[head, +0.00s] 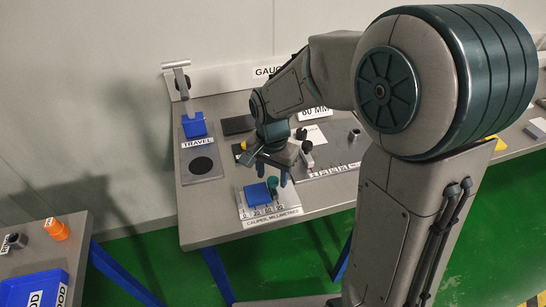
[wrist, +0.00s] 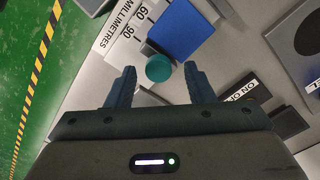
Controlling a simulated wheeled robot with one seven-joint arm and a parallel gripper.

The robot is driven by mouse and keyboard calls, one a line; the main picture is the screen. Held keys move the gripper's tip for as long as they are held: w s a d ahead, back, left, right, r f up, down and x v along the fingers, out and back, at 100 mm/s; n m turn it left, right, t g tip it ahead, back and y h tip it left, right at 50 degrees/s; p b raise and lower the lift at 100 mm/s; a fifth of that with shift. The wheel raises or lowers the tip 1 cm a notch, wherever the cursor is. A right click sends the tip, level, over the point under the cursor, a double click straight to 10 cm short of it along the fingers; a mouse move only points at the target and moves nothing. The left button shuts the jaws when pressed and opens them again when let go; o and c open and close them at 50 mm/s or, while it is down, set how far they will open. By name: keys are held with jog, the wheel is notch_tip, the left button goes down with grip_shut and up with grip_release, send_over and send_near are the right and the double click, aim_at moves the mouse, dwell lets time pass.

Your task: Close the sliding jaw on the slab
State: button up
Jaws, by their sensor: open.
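The caliper (head: 284,211) is a pale plate with a millimetre scale at the bench's front edge; part of its scale (wrist: 122,32) shows in the wrist view. A blue slab (head: 256,195) lies on it and also shows in the wrist view (wrist: 188,34). A round teal knob (wrist: 158,69), apparently on the sliding jaw, stands beside the slab; the head view shows it too (head: 272,183). I cannot tell whether the jaw touches the slab. My gripper (head: 272,175) is open over the caliper. In the wrist view its fingers (wrist: 160,74) lie either side of the knob, apart from it.
A board marked TRAVEL (head: 201,166) with a dark disc and blue block (head: 194,125) is behind left. A ruled grey plate (head: 335,163) lies behind right. A side table at lower left holds a blue tray (head: 32,288) and orange piece (head: 56,229). Green floor lies beyond the bench edge.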

aim_at(273, 180)
notch_tip(273, 180, up, 13)
dwell(0.3)
dwell(0.5)
dwell(0.5)
jog(key=shift+d, duration=0.1)
notch_tip(273, 180, down, 14)
jog(key=shift+r+b, duration=0.15)
jog(key=shift+b, duration=0.25)
jog(key=c, duration=0.8)
